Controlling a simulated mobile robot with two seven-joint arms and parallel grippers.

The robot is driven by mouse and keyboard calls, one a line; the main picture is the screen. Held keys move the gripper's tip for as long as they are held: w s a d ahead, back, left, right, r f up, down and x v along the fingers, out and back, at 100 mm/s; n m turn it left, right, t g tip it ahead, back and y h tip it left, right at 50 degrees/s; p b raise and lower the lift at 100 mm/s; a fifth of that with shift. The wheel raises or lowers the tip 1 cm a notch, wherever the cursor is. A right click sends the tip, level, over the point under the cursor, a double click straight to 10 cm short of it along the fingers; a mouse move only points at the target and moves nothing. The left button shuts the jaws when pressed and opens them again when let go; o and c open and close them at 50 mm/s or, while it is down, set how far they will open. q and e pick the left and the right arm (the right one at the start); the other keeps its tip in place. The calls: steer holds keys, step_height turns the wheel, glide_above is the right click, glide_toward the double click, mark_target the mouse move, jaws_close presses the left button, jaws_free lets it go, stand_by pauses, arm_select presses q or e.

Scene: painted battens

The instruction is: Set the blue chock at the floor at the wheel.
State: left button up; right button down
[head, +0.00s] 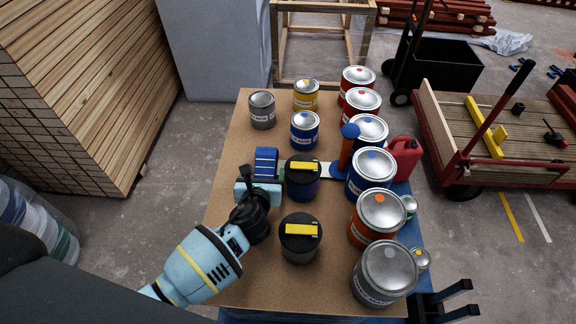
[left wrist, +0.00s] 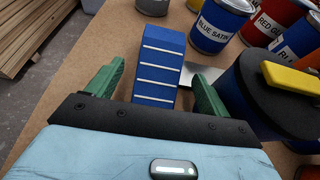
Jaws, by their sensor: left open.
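The blue chock (head: 266,163), ribbed with pale stripes, lies on the brown tabletop (head: 228,160) among paint cans. My left gripper (head: 259,185) is open at its near end. In the left wrist view the chock (left wrist: 161,62) stands between the two green fingers of the gripper (left wrist: 155,92), with gaps on both sides, so it is not gripped. A wheel (head: 465,193) shows dark under the near corner of the red-framed cart (head: 445,140) at the right. The floor (head: 480,245) near it is grey. My right gripper does not show.
A dark can with a yellow block (head: 303,190) stands close right of the chock; another (head: 300,250) stands nearer. Paint cans line the table's right side, with a blue can (head: 305,135) behind. A timber stack (head: 75,80) is at left. The table's left strip is clear.

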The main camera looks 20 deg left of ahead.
mark_target(265, 168)
arm_select(q)
steer(key=x, duration=0.3)
steer(key=shift+f+b, duration=0.15)
steer(key=shift+b, duration=0.25)
steer(key=shift+w+f, duration=0.15)
steer(key=shift+w, duration=0.35)
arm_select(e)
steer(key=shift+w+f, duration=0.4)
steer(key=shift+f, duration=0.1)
